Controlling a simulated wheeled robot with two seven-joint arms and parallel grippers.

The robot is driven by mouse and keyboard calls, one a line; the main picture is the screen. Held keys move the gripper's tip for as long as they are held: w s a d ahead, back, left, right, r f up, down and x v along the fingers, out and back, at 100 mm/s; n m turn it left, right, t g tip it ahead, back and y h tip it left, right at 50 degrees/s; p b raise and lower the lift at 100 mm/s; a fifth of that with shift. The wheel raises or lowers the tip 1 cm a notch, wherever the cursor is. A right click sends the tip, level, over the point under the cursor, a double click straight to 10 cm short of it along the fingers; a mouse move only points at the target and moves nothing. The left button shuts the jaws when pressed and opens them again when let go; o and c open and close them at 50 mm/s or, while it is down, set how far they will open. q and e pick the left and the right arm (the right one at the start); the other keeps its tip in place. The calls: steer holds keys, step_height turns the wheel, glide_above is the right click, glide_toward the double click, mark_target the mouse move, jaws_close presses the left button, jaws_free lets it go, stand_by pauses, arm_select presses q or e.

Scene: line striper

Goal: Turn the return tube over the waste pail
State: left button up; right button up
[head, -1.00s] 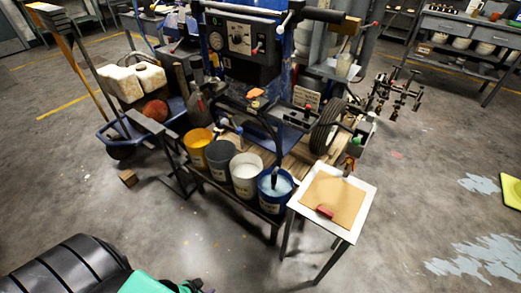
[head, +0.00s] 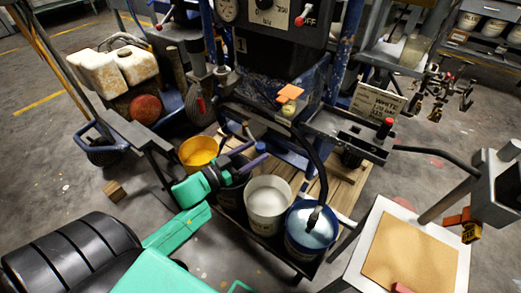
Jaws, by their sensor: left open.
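My left gripper (head: 252,152) reaches in from the lower left on its green arm, its fingers open over the row of pails. A black curved hose (head: 317,165) drops into the blue pail. I cannot clearly tell the return tube or the waste pail's label; the gripper hides that area. My right gripper is not seen.
The striper's control panel (head: 275,38) and its blue frame rise behind the pails. A white-edged stand with a tan board (head: 410,252) is at the lower right, below a grey upright part (head: 497,188). A wooden block (head: 115,190) lies on the floor at left.

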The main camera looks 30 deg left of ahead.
arm_select(q)
steer(key=x, duration=0.3)
steer(key=shift+a, duration=0.1)
jaws_close()
steer(key=shift+f, duration=0.1)
stand_by(1.2)
